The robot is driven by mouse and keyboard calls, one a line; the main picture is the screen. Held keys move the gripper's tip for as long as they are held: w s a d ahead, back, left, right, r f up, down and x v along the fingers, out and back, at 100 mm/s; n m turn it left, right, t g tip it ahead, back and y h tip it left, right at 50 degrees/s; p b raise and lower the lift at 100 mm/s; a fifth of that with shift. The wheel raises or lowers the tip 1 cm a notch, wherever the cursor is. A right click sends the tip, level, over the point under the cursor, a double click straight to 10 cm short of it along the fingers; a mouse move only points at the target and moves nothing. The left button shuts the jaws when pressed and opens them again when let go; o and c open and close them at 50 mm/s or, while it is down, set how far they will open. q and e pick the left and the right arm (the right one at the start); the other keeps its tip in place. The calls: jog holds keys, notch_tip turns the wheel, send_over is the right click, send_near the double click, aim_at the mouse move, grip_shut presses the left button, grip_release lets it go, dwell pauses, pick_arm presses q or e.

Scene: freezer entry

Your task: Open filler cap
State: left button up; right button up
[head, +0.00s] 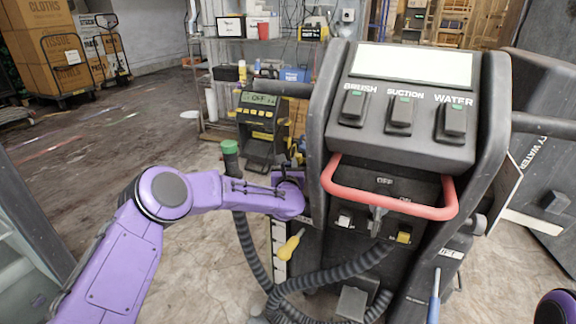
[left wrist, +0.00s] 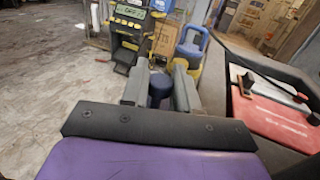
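The filler cap (left wrist: 160,88) is a dark blue round knob in the left wrist view. It stands between the two grey fingers of my left gripper (left wrist: 160,80), one on each side. The fingers are apart, and I cannot tell whether they touch the cap. In the head view my purple left gripper (head: 294,180) reaches to the left side of the black floor-cleaning machine (head: 415,140). The cap cannot be made out there. My right gripper is out of view; only a bit of my purple right arm shows at the bottom right corner.
The machine has a red handle (head: 390,205) and a ribbed hose (head: 248,245) with a green end near my left arm. A yellow-black device (head: 262,115) stands behind the gripper. A red item (left wrist: 270,112) lies on the machine at right. Open floor is at left.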

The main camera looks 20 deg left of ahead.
pick_arm(q)
grip_shut()
jog(key=shift+w+r+p, duration=0.1)
jog(key=shift+r+p, duration=0.1)
jog(key=shift+p, duration=0.25)
jog(key=w+r+m+g+p, duration=0.1)
jog(key=g+p, duration=0.1)
jog(key=p, duration=0.1)
jog(key=w+g+h+p, duration=0.1)
jog(key=g+p, duration=0.1)
jog(key=p, duration=0.2)
jog(key=shift+w+d+r+m+p, duration=0.1)
jog(key=shift+r+m+p, duration=0.2)
jog(key=shift+r+m, duration=0.1)
jog(key=shift+w+f+g+p, duration=0.15)
jog(key=shift+w+g+p, duration=0.4)
jog(key=shift+g+p, duration=0.6)
jog(key=shift+h, duration=0.3)
jog(key=o, duration=0.7)
grip_release()
